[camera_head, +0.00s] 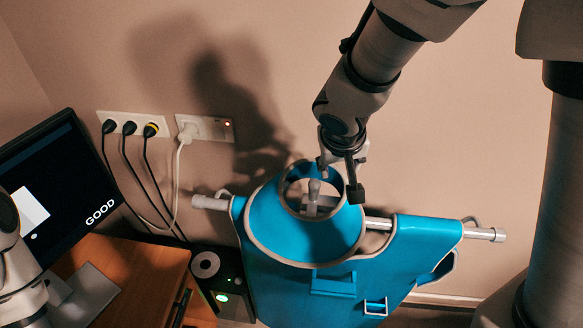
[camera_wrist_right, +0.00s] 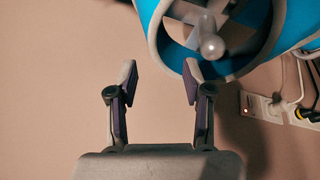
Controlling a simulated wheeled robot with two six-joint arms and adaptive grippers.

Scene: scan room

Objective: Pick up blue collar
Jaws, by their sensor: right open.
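The blue collar (camera_head: 290,235) has grey edging and a round opening. It sits at the rack's centre, around a grey post with a rounded knob (camera_head: 313,190). My right gripper (camera_head: 342,184) is open at the collar's upper rim, with one finger beside the opening and the other at its right. In the right wrist view, the collar (camera_wrist_right: 274,40) is at the top right. The open, empty fingers (camera_wrist_right: 161,78) are just below and left of its rim; I cannot tell if they touch it. My left gripper is out of view.
A blue apron (camera_head: 425,240) hangs below the collar on a metal rail (camera_head: 485,234). A monitor (camera_head: 60,190) stands on a wooden desk (camera_head: 130,270) at left. Wall sockets (camera_head: 205,128) with cables are behind. A black box with a green light (camera_head: 222,298) stands beside the apron.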

